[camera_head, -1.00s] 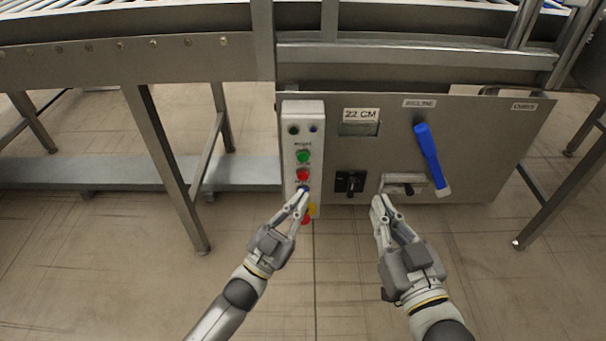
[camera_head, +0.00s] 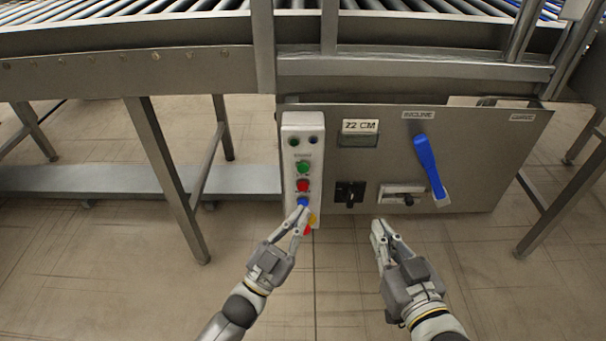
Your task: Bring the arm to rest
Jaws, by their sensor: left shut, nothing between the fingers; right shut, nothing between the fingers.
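My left gripper (camera_head: 300,212) is shut and empty. Its fingertips lie over the lower part of the white button box (camera_head: 289,158), just below the blue button (camera_head: 302,201); I cannot tell whether they touch it. They partly cover the red and yellow part (camera_head: 309,227) at the box's bottom. My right gripper (camera_head: 382,228) is shut and empty. It is in front of the floor, just below the grey control panel (camera_head: 470,165), and appears apart from it.
The panel carries a blue lever (camera_head: 428,165), a black switch (camera_head: 349,193), a slider plate (camera_head: 403,194) and a "22 CM" display (camera_head: 359,140). The roller conveyor (camera_head: 150,62) runs above on metal legs (camera_head: 168,180). Tiled floor lies open in front.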

